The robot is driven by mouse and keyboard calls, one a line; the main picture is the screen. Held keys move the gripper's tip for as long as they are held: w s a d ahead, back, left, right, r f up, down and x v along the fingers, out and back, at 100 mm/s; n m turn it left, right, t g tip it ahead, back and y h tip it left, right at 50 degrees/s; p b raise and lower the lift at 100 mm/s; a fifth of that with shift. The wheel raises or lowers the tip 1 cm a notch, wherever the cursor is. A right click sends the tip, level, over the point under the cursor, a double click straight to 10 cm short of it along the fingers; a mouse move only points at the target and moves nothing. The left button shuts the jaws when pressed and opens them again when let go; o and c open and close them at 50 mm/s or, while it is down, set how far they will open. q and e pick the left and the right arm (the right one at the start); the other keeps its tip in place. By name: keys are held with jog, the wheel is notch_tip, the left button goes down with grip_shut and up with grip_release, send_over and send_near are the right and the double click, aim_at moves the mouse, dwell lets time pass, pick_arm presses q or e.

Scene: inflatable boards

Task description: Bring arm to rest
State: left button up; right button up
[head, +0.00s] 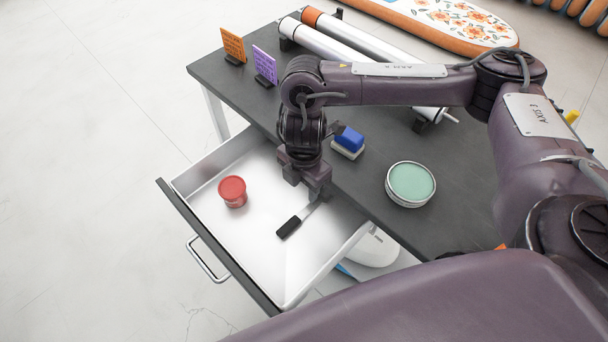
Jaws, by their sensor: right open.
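My right arm reaches in from the right across the dark table (455,165). Its gripper (308,194) points down over the open drawer (250,250), near the table's front edge. The gripper is open. A tool with a black handle (289,228) lies in the drawer just below the gripper, and its metal end is partly hidden by the fingers. I cannot tell whether the fingers touch it. A red tub (233,191) stands in the drawer to the left of the gripper. My left gripper is not in view.
A blue and white block (348,142) and a round tin with a green top (410,184) are on the table. Orange (233,46) and purple (265,65) cards stand at the back left. Long rolls (330,46) lie behind my arm. The floor at left is clear.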

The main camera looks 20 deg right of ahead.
jog(key=shift+r, duration=0.6)
